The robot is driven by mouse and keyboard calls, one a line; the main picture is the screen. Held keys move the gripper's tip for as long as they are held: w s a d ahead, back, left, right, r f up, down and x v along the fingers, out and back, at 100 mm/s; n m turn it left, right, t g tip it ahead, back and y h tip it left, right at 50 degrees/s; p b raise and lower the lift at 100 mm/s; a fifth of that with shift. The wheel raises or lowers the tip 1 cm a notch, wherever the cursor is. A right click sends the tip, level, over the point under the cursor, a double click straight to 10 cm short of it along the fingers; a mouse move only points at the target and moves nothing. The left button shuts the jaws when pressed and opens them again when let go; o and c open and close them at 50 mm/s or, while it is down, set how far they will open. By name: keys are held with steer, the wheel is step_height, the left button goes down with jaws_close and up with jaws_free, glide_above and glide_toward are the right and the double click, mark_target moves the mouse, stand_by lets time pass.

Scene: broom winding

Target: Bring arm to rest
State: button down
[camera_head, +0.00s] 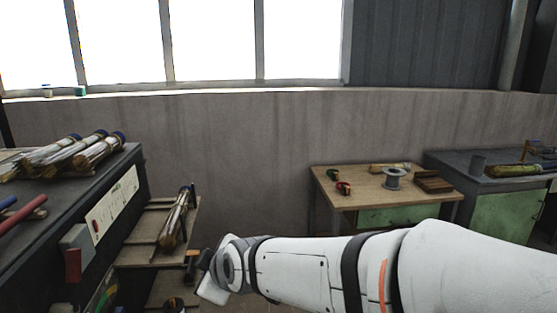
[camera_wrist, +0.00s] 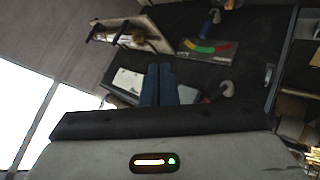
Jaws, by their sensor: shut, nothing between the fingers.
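My white arm reaches in from the lower right of the head view and crosses to the left, ending near the lower middle. The gripper fingers do not show clearly in the head view; the wrist end hides them. In the wrist view my gripper (camera_wrist: 158,84) shows as two dark blue fingers side by side, touching, with nothing between them. They are in free air. Behind them are a dark machine front with a white label plate (camera_wrist: 129,82) and a colored gauge strip (camera_wrist: 207,47).
On the left, a dark machine top holds several broom bundles (camera_head: 62,155). A wooden rack beside it carries one bundle (camera_head: 174,220). A wooden table (camera_head: 345,204) with a spool (camera_head: 394,178) stands behind my arm. A green-fronted bench (camera_head: 505,212) is at right.

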steer(key=s+d+f+m+g+h, duration=0.15)
steer(key=d+m, duration=0.25)
steer(key=d, duration=0.5)
steer(key=s+d+f+m+h, duration=0.2)
steer(key=d+m+h, duration=0.15)
steer(key=d, duration=0.55)
steer(key=s+d+f+m+g+h, duration=0.1)
steer(key=s+d+f+m+g, duration=0.1)
steer(key=s+d+m, duration=0.6)
steer(key=s+d+g, duration=0.1)
steer(key=d, duration=0.3)
steer(key=shift+f+h, duration=0.15)
steer(key=shift+h, duration=0.15)
steer(key=shift+s+m, duration=0.1)
steer(key=shift+m, duration=0.15)
